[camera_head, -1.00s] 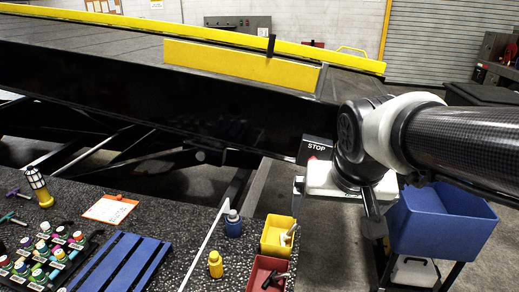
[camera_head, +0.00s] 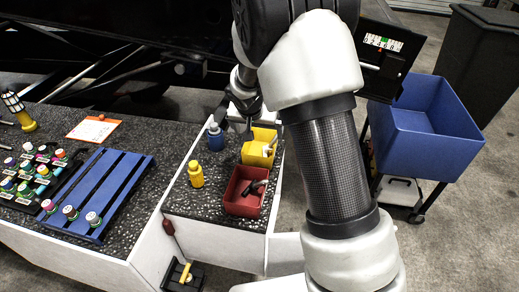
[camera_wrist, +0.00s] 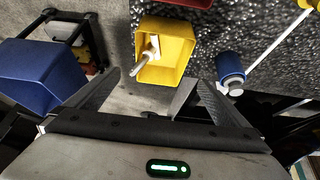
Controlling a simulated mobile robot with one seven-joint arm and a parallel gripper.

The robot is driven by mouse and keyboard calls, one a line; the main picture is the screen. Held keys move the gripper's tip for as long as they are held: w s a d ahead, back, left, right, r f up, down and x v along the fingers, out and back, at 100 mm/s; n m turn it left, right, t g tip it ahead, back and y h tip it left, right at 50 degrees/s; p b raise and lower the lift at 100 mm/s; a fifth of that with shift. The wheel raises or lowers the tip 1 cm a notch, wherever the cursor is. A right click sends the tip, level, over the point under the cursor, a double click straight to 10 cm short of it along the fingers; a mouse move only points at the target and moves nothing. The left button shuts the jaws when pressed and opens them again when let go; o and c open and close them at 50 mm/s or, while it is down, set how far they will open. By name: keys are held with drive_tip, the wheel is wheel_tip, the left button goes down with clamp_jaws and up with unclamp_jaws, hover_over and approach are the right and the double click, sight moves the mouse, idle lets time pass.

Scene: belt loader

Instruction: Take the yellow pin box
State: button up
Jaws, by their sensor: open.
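The yellow pin box (camera_head: 254,156) sits on the dark speckled bench top near its right end, with a pale pin and a dark-ended piece sticking up inside. In the wrist view the box (camera_wrist: 181,45) lies ahead of my gripper (camera_wrist: 160,84), roughly between the two spread fingers but beyond their tips. My gripper is open and empty. In the head view my gripper (camera_head: 247,112) is just behind and above the box, partly hidden by my own arm. I cannot tell whether a finger touches the box.
A red box (camera_head: 238,209) with dark parts stands in front of the yellow box. A blue bottle (camera_head: 215,141) and a yellow bottle (camera_head: 195,176) stand to the left. A blue bin (camera_head: 428,140) is on a cart to the right. A blue slatted rack (camera_head: 112,190) lies further left.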

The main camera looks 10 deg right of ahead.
drive_tip(key=x, duration=0.6)
hover_over(261, 154)
drive_tip(key=shift+s+f, duration=0.1)
drive_tip(key=shift+f, duration=2.45)
drive_tip(key=shift+f+b, duration=0.25)
drive_tip(key=shift+b, duration=0.25)
drive_tip(key=c, duration=1)
